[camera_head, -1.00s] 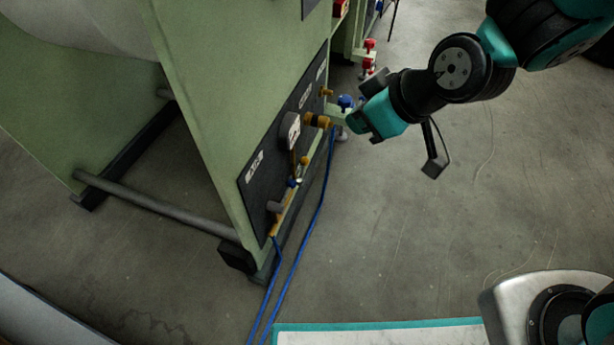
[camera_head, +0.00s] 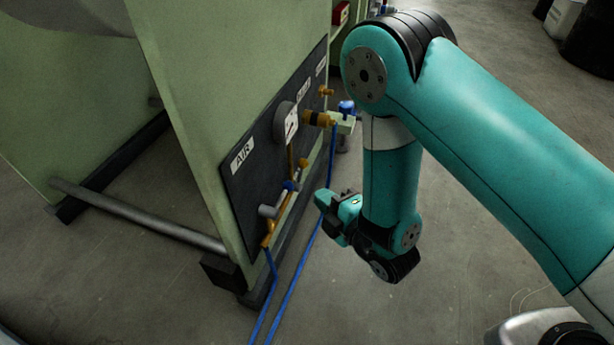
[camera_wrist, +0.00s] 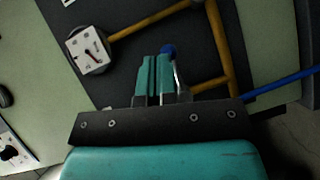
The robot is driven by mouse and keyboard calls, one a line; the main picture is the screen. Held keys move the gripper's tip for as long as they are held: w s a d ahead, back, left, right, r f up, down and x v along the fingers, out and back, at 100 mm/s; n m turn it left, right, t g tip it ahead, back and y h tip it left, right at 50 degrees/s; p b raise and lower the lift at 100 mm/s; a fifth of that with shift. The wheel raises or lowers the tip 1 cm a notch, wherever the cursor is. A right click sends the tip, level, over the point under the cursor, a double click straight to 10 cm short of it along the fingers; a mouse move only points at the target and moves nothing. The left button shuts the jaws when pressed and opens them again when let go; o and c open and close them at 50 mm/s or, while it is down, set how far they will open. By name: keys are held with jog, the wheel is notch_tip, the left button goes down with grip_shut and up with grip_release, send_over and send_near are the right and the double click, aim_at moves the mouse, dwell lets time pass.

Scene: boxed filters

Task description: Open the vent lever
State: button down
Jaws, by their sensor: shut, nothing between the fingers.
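A small blue-ended lever (camera_head: 289,186) sits on the brass pipework low on the dark panel (camera_head: 245,185) of the green machine. In the wrist view its blue end (camera_wrist: 168,49) shows just beyond my fingertips, with a bright metal part beside the right finger. I cannot read a vent label on it. My gripper (camera_head: 320,197) is shut and empty, to the right of the lever and pointing at the panel. In the wrist view the fingers (camera_wrist: 157,60) lie close together and partly cover the lever. Whether they touch it I cannot tell.
A pressure gauge (camera_head: 286,123) and brass pipes (camera_wrist: 215,45) are on the panel, near the gripper. Another blue knob (camera_head: 346,106) is on a fitting higher up. Blue hoses (camera_head: 290,285) hang to the floor. Open floor (camera_head: 430,300) lies to the right.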

aim_at(304, 166)
jog(key=w+a+f, duration=0.2)
jog(key=w+a, duration=0.1)
jog(key=w, duration=0.6)
jog(key=shift+w+a, duration=0.25)
jog(key=shift+a, duration=0.05)
jog(key=w+p, duration=0.1)
jog(key=p, duration=0.1)
jog(key=shift+d+p, duration=0.2)
jog(key=shift+p, duration=0.1)
jog(key=shift+w+f, duration=0.1)
jog(key=shift+w, duration=0.15)
jog(key=shift+s+a+b, duration=0.1)
jog(key=shift+b, duration=0.45)
